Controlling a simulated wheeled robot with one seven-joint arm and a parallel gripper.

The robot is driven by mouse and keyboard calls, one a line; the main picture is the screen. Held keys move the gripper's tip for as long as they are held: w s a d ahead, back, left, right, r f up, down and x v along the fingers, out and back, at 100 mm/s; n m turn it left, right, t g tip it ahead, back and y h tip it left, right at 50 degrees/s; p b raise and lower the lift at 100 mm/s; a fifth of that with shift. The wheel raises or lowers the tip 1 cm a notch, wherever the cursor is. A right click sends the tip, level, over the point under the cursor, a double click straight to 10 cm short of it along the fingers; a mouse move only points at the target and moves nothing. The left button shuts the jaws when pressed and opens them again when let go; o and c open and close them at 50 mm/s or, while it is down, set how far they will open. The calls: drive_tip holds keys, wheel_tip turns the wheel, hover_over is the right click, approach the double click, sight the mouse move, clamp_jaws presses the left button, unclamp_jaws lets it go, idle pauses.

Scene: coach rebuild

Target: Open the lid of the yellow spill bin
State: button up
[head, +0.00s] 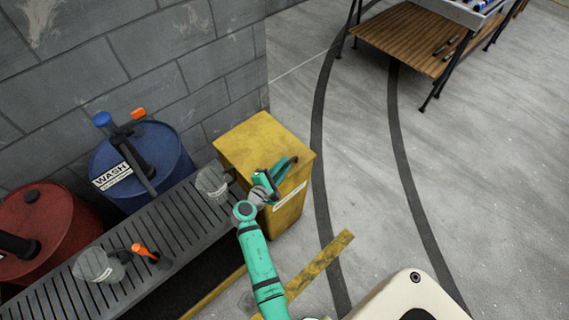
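The yellow spill bin (250,142) stands against the end of the block wall, right of the slatted grate. Its top looks flat and closed, and the paint is worn. A pale label strip shows on its right-hand face. My teal gripper (280,171) is at the bin's near top edge, overlapping it in the picture. I cannot tell whether it touches the bin. Its fingers point up and to the right; they are too small to tell whether they are open or shut. My gripper and wrist hide part of the bin's front.
A slatted grey grate (155,235) with cups (98,266) lies left of the bin. A blue drum (170,150) and a red drum (45,225) stand behind it. A worn yellow bar (320,264) lies in front. Open floor stretches right, towards a wooden-shelved table (400,38).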

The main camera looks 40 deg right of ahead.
drive_tip(key=shift+d+f, duration=0.15)
drive_tip(key=shift+d, duration=0.6)
drive_tip(key=shift+w, duration=0.15)
drive_tip(key=shift+a, duration=0.15)
drive_tip(key=shift+c, duration=0.7)
clamp_jaws()
